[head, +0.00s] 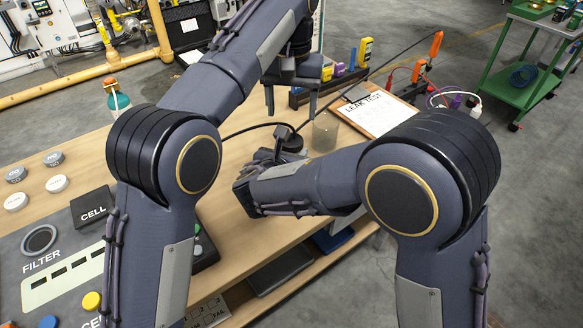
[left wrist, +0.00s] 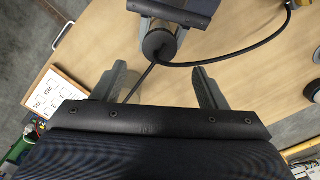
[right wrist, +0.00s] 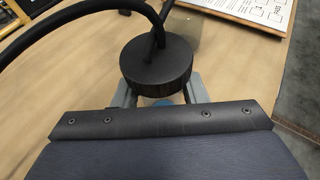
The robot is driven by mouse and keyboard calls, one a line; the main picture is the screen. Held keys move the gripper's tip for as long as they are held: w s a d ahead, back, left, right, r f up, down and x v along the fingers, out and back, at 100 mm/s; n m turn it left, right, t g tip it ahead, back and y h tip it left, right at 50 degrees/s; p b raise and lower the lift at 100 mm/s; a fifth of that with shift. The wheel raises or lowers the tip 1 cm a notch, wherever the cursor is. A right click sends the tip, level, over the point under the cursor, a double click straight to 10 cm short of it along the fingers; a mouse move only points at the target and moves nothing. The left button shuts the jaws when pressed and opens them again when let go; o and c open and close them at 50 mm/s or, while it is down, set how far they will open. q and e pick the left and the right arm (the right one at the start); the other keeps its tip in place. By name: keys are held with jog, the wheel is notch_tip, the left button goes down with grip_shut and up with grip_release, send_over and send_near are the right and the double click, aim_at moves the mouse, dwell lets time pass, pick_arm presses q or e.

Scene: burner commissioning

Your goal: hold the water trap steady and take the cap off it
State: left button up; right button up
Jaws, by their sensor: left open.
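The water trap's round black cap (right wrist: 157,65) fills the middle of the right wrist view, with a thick black hose and a thinner black tube at its top. The cap also shows in the head view (head: 289,142) and the left wrist view (left wrist: 158,44). A bit of the pale blue body (right wrist: 165,101) shows below the cap; the rest is hidden. My right gripper (right wrist: 160,92) has a finger on each side of the body, under the cap, and appears shut on it; the contact is hidden. My left gripper (head: 291,105) is open and empty above the cap, fingers apart.
A clear jar (head: 325,132) stands just beyond the trap, beside a clipboard (head: 377,114) marked LEAK TEST. The black hose (left wrist: 240,57) curves across the table. A rack of coloured items (head: 340,72) stands behind. A FILTER panel (head: 45,275) and several discs lie left.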

aim_at(292, 140)
grip_shut()
pick_arm(q)
jog(key=m, duration=0.6)
jog(key=shift+s+d+f+m, duration=0.1)
jog(key=shift+f+m, duration=0.2)
jog(key=shift+f, duration=0.05)
jog(key=m, duration=0.5)
jog(key=shift+d+f, duration=0.1)
jog(key=shift+f, duration=0.05)
jog(key=m, duration=0.6)
jog(key=shift+f, duration=0.1)
jog(key=m, duration=0.7)
jog(key=shift+m, duration=0.4)
jog(key=m, duration=0.4)
jog(key=shift+r+m, duration=0.3)
jog(key=shift+m, duration=0.1)
jog(key=m, duration=0.5)
jog(key=shift+a+r, duration=0.2)
jog(key=shift+r, duration=0.05)
jog(key=shift+f+m, duration=0.4)
jog(key=shift+f, duration=0.15)
notch_tip(292, 140, down, 7)
jog(key=shift+r, duration=0.1)
